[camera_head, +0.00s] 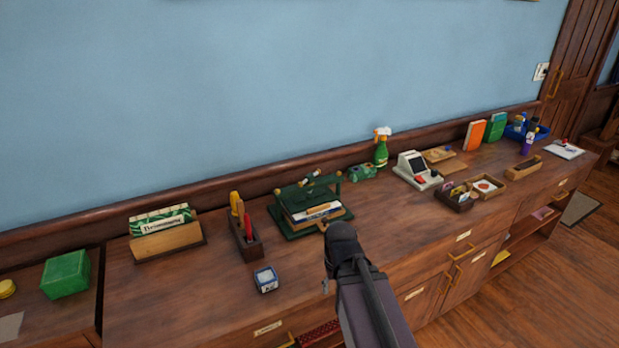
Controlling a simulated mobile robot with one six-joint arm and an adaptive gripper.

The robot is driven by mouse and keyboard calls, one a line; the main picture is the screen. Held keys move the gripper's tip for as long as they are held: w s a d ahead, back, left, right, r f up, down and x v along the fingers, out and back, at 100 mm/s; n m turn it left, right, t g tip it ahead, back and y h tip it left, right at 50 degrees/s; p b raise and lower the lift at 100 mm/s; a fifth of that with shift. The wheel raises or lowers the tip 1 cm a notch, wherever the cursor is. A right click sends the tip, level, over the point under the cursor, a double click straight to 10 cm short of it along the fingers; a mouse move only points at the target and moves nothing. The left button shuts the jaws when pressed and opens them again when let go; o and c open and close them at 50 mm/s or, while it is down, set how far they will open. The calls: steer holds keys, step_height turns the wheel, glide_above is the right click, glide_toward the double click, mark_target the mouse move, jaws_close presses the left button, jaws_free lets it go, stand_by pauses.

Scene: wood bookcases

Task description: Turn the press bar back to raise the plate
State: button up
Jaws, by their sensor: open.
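The dark green press (287,228) stands on the wooden counter, left of centre. Its press bar (311,178) lies across the top, with pale ends. Books (318,213) lie stacked in the press under its upper part. The plate cannot be told apart clearly from the rest of the green frame. My gripper (326,229) is at the front right of the press, at the end of my dark arm coming up from the bottom. The jaws are open, though they are small and mostly hidden behind my wrist. I cannot tell whether they touch the press.
A tool holder (246,243) and a blue-white box (266,279) stand left of the press. A green tape dispenser (362,172), spray bottle (381,150) and white machine (416,170) stand to its right. The counter right of my gripper is clear up to the small trays (455,200).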

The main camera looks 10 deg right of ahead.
mark_target(310, 175)
steer(key=w+r+m+p, duration=0.3)
steer(key=w+r+p, duration=0.3)
steer(key=w, duration=0.9)
steer(key=w+r+m+p, duration=0.3)
steer(key=w+r+p, duration=0.4)
steer(key=w, duration=0.8)
steer(key=w+r+m+p, duration=0.3)
steer(key=w+r+p, duration=0.4)
steer(key=w, duration=0.8)
steer(key=shift+w+d+m, duration=0.15)
steer(key=shift+d+m, duration=0.05)
steer(key=shift+m, duration=0.1)
steer(key=shift+f, duration=0.15)
step_height(310, 175, down, 13)
steer(key=b, duration=1.4)
steer(key=shift+f, duration=0.2)
jaws_close()
